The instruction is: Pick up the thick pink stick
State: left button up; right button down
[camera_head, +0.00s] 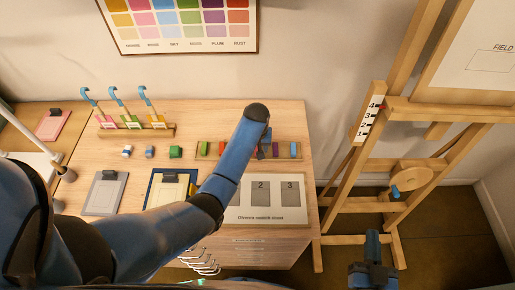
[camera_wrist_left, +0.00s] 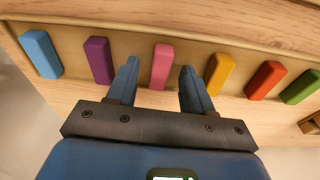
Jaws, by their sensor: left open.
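My left gripper (camera_wrist_left: 158,72) is open, with one finger on each side of the pink stick's near end in the wrist view. Gaps show between both fingers and the stick. In the head view my left gripper (camera_head: 262,152) is mostly hidden under its arm, over the rack. My right gripper (camera_head: 373,248) is at the bottom right, away from the table; its jaws are unclear.
Blue (camera_wrist_left: 40,54), red-orange (camera_wrist_left: 265,80) and green (camera_wrist_left: 300,87) sticks share the rack. Small blocks (camera_head: 175,152) lie left of the rack. A numbered white sheet (camera_head: 268,213) lies in front. A wooden easel (camera_head: 400,110) stands right of the table.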

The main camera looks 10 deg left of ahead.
pick_arm(q)
grip_shut()
jog(key=shift+r, duration=0.1)
dwell(0.4)
notch_tip(320, 180, up, 20)
jog(key=p, duration=0.4)
dwell(0.4)
